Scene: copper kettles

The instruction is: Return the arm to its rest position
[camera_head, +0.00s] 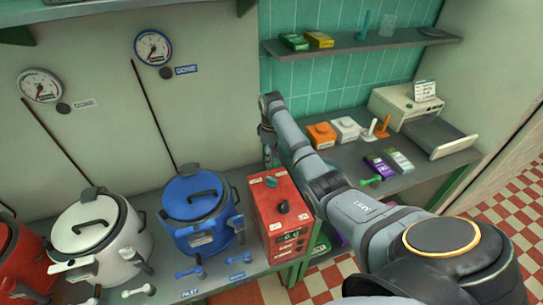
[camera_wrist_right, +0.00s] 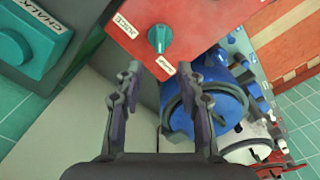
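My right arm (camera_head: 355,205) reaches from the lower right of the head view up and left, past the red control box. Its gripper (camera_head: 268,150) is small and partly hidden there, above and behind the box. In the right wrist view the right gripper (camera_wrist_right: 164,66) has its two dark fingers spread apart with nothing between them. The red box (camera_wrist_right: 180,20) with a teal knob (camera_wrist_right: 159,38) lies beyond the fingertips; it also shows in the head view (camera_head: 283,228). My left gripper is in neither view.
A blue kettle (camera_head: 195,208), a white kettle (camera_head: 95,232) and a red kettle (camera_head: 20,258) stand on the left counter. Small boxes and a cream machine (camera_head: 405,106) are on the right counter. A shelf (camera_head: 360,45) hangs above it. Checkered floor (camera_head: 515,205) is open at right.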

